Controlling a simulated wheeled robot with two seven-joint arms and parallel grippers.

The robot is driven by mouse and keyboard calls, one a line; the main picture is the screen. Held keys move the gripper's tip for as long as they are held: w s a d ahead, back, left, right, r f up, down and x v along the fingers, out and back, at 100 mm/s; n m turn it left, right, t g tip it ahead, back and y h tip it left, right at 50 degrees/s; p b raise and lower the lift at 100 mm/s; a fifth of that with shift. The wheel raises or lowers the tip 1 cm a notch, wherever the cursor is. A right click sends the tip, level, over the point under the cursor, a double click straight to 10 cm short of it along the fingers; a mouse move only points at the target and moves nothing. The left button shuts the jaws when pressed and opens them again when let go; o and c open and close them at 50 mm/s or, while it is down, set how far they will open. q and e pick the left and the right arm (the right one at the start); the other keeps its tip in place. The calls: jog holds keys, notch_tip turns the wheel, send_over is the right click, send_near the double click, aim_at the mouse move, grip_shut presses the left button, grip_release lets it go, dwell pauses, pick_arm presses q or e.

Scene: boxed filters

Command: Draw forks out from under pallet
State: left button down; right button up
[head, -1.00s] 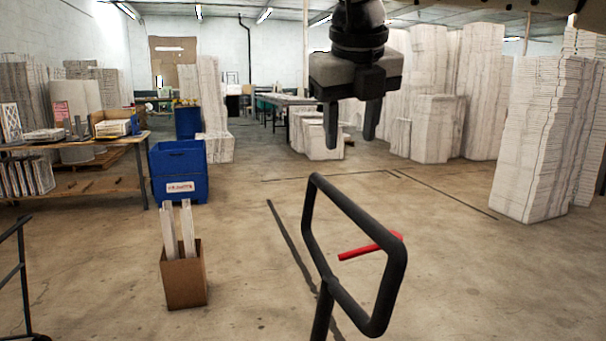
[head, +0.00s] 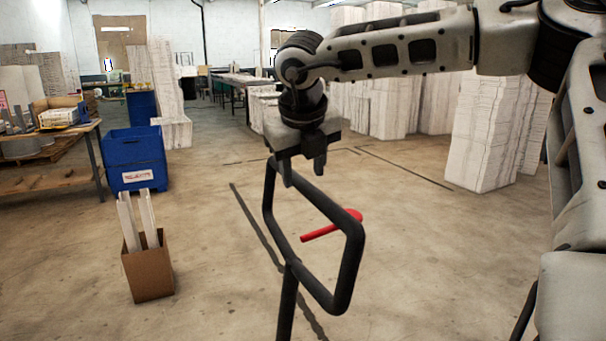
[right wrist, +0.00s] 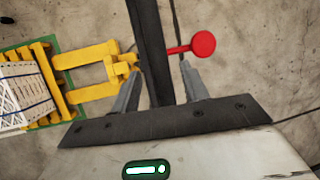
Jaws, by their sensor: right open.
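The pallet truck's black loop handle (head: 352,262) stands upright in the head view, with a red lever (head: 330,226) inside the loop. My right gripper (head: 303,172) is open at the top of the loop. In the right wrist view the dark handle bar (right wrist: 150,45) runs between the open fingers (right wrist: 160,88), and the red knob (right wrist: 203,44) is beside it. Below, yellow forks (right wrist: 92,54) reach the edge of a yellow slatted pallet (right wrist: 47,70) bearing a strapped white stack (right wrist: 25,88). The fork tips are hidden. My left gripper is not in view.
A cardboard box (head: 148,270) with white strips stands on the floor left of the handle. A blue bin (head: 135,160) and a workbench (head: 60,165) are further left. Tall white stacks (head: 490,135) stand at the back right. Floor around the handle is mostly open.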

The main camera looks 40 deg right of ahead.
jog(key=shift+x, duration=1.15)
